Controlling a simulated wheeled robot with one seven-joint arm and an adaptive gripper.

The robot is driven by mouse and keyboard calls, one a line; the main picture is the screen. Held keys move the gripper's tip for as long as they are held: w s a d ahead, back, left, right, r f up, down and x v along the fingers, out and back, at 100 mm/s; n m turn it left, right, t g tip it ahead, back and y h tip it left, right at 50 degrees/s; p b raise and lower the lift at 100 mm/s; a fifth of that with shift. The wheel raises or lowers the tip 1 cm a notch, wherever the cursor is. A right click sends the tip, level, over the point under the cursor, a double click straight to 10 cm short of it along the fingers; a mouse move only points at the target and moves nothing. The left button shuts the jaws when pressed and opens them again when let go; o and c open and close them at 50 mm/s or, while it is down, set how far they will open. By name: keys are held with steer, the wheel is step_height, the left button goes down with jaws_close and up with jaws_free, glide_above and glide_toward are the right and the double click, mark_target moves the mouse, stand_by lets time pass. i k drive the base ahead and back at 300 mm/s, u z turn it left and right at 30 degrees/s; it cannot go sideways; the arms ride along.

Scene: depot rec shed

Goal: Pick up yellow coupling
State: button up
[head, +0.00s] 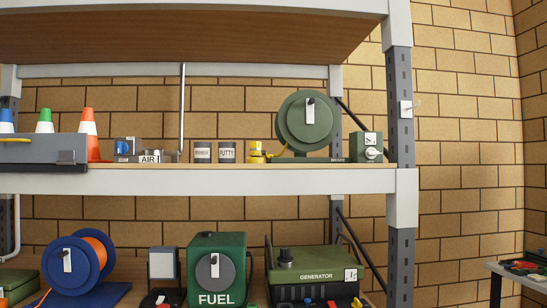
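A small yellow fitting (256,148), which looks like the yellow coupling, stands on the middle shelf (200,181) in the head view. It sits between the putty can (227,152) and the green hose reel (305,122). A yellow hose end from the reel lies just right of it, and I cannot tell whether they touch. A paler yellow piece shows at its base. My gripper is not in view.
Grey cans, a small tray marked AIR (150,157), traffic cones (88,125) and a grey box (45,149) stand to the left. A green box (366,147) is near the right upright (400,130). Below are a blue reel (72,262), fuel can (216,265) and generator (315,268).

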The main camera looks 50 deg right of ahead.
mark_target(255, 149)
steer(key=z, duration=1.4)
